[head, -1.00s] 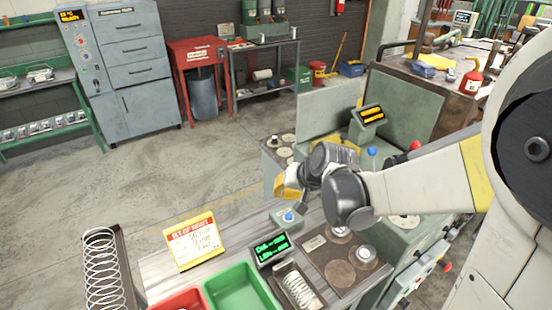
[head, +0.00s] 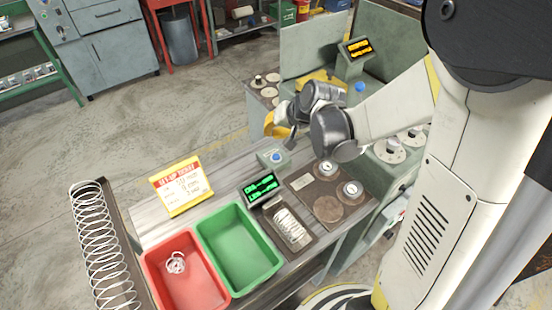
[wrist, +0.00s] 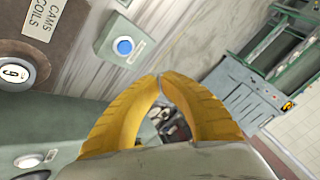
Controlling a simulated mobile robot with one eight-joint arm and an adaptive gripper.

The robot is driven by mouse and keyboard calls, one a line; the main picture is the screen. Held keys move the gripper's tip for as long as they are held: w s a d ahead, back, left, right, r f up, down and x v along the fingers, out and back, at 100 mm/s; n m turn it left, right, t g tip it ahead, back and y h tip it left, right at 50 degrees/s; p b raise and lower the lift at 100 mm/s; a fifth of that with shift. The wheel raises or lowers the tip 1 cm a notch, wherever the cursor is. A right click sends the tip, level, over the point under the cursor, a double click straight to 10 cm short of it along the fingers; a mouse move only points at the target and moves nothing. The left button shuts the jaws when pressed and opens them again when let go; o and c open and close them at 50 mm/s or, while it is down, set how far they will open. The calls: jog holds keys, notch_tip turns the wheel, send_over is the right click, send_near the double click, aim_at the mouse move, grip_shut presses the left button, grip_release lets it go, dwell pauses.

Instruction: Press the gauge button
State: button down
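A blue button (head: 276,157) sits on a small grey box on the bench, behind the green-lit gauge display (head: 261,187). The same button shows in the wrist view (wrist: 124,46), left of and above my fingertips. A coil spring (head: 290,226) lies in the tray by the display. My gripper (head: 277,131) is above the bench, beyond the button box in the head view and apart from it. In the wrist view its yellow fingertips (wrist: 161,75) meet, with nothing seen between them. The head view shows the fingers only partly.
A second blue button (head: 360,87) is on the green machine by an orange display (head: 358,47). A red bin (head: 155,262) and a green bin (head: 207,240) stand at the front, with a yellow-edged card (head: 181,186) behind. A plate with dials (head: 328,208) lies right of the spring tray.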

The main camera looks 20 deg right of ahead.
jog(key=b, duration=0.5)
send_near(268, 153)
jog(key=x, duration=0.5)
jog(key=shift+w+a+r, duration=0.1)
jog(key=shift+w+r, duration=0.1)
jog(key=shift+w, duration=0.15)
dwell(0.3)
jog(key=shift+f+b, duration=0.3)
jog(key=shift+f, duration=0.1)
jog(key=shift+f+b, duration=0.35)
jog(key=shift+f, duration=0.05)
dwell(0.6)
jog(key=shift+r, duration=0.15)
jog(key=shift+r+p, duration=0.6)
jog(key=shift+r, duration=0.1)
notch_tip(268, 153, up, 5)
jog(key=p, duration=0.4)
